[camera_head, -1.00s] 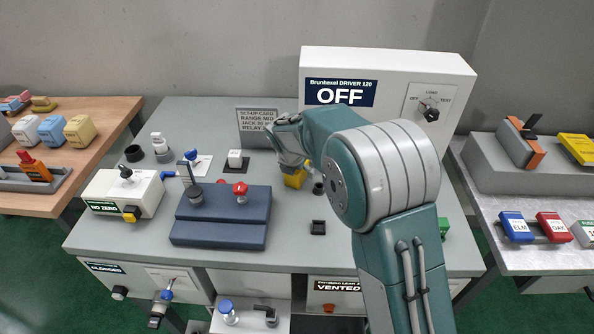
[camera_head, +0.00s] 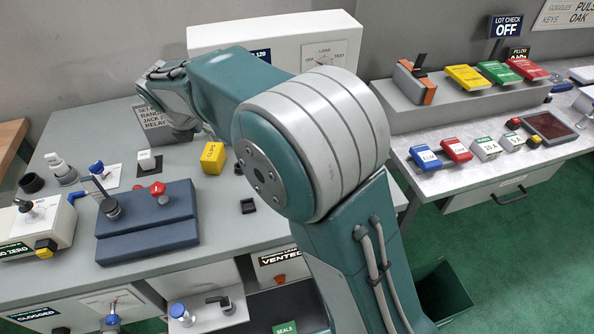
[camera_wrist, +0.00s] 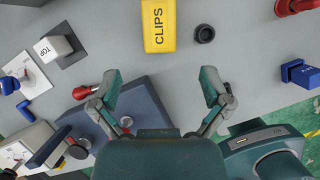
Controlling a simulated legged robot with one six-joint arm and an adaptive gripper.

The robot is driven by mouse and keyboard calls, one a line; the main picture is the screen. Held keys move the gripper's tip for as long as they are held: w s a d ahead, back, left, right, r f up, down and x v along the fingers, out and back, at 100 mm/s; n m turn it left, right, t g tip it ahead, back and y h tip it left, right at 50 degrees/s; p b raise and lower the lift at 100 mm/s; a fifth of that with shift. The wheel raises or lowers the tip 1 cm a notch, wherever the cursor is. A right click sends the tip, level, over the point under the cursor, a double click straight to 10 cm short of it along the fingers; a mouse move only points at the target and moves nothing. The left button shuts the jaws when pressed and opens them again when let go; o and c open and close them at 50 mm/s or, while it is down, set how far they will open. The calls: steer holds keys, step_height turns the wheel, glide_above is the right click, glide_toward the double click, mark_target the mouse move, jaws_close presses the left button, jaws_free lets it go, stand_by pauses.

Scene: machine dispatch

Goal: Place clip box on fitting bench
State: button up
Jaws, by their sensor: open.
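The clip box, a yellow block marked CLIPS (camera_head: 212,158), stands on the middle grey bench (camera_head: 125,130). In the wrist view the clip box (camera_wrist: 159,27) is at the top centre, beyond the fingertips. I cannot tell which bench is the fitting bench, as no bench label is readable.
A dark blue fixture (camera_head: 150,228) with a red knob stands left of the box. A small black socket (camera_head: 248,206) is near it. A white driver box (camera_head: 225,40) stands behind. A right-hand bench (camera_head: 530,168) holds coloured blocks and a grey riser (camera_head: 440,112).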

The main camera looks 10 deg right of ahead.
steer(key=s+d+r+m, duration=0.4)
steer(key=s+d+m, duration=0.2)
steer(key=d+m, duration=0.2)
steer(key=s+d+r+m, duration=0.5)
steer(key=s+d+m, duration=0.2)
steer(key=d+m, duration=0.1)
steer(key=s+d+f+m, duration=0.1)
steer(key=s+d+m, duration=0.1)
steer(key=s+m, duration=0.3)
steer(key=s+d+f+m, duration=0.1)
steer(key=s+d+m, duration=0.2)
steer(key=s+m, duration=0.2)
steer(key=s+d+f+m+t+y, duration=0.1)
steer(key=s+d+m, duration=0.1)
steer(key=s+m, duration=0.4)
steer(key=shift+s+d, duration=0.4)
steer(key=shift+s, duration=0.05)
steer(key=shift+s+r, duration=0.1)
